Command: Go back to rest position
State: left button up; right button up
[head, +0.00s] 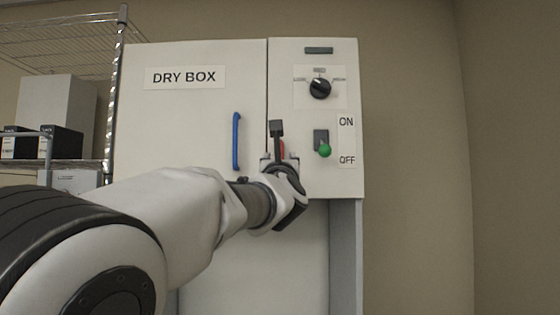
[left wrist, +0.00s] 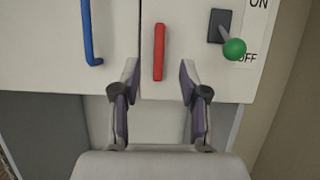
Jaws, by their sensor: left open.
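My left gripper (head: 280,165) is in front of the lower middle of the white dry box (head: 190,120), with my arm reaching in from the left. In the left wrist view its two fingers (left wrist: 159,76) are spread with nothing between them. A red upright handle (left wrist: 159,52) lies ahead, between and just beyond the fingertips; I see no contact. In the head view the red handle (head: 283,147) is mostly hidden behind the gripper. My right gripper is not in view.
A blue door handle (head: 236,141) is left of the gripper. A green-knobbed lever (head: 325,150) and a black rotary knob (head: 320,89) are on the right panel. A wire shelf (head: 75,165) with boxes stands at left. Open space lies right of the cabinet.

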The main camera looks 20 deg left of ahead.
pick_arm(q)
jog(key=shift+s+d, duration=0.2)
jog(key=shift+s, duration=0.45)
jog(key=shift+s+d, duration=0.15)
jog(key=shift+s, duration=0.45)
jog(key=shift+w+f, duration=0.1)
